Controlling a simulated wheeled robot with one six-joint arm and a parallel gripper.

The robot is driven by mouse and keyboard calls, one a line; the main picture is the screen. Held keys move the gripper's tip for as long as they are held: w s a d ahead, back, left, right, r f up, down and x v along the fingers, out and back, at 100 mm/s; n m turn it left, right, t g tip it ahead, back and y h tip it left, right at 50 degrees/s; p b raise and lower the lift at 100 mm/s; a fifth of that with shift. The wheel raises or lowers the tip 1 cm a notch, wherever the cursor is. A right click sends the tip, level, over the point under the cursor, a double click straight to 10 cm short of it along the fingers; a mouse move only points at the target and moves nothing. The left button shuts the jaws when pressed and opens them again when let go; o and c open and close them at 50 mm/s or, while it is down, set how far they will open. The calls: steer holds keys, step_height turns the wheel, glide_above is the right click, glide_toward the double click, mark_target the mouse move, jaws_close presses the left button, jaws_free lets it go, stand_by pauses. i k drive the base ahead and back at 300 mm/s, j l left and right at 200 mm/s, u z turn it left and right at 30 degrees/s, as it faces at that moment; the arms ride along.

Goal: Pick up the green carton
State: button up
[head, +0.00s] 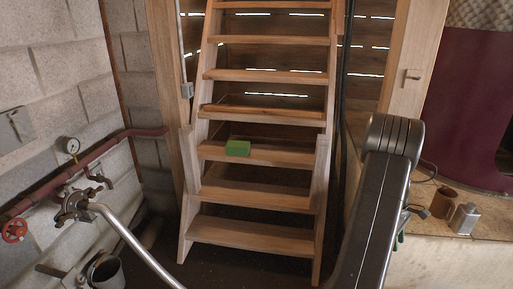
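The green carton (237,148) is a small box lying on a middle tread of the wooden stairs (256,232), left of the tread's centre. Nothing covers it in the head view. My arm rises at the right of the picture, well apart from the carton. My gripper does not show clearly, so I cannot see its fingers.
Red pipes with a gauge (72,145) and a red valve wheel (14,230) run along the left block wall. A bucket (105,271) stands at lower left. A metal flask (464,218) and a brown pot (443,202) stand on the right ledge.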

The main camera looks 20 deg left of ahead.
mark_target(232, 146)
steer(key=i+j+u, duration=0.1)
steer(key=j, duration=0.3)
steer(key=i+j+u, duration=0.1)
steer(key=i+j, duration=0.15)
steer(key=i+j+u, duration=0.1)
steer(key=j, duration=0.4)
steer(key=i+j+u, duration=0.4)
steer(key=i, duration=0.25)
steer(key=i+u, duration=0.45)
steer(key=i, duration=0.25)
steer(key=i+j+u, duration=0.2)
steer(key=i, duration=0.15)
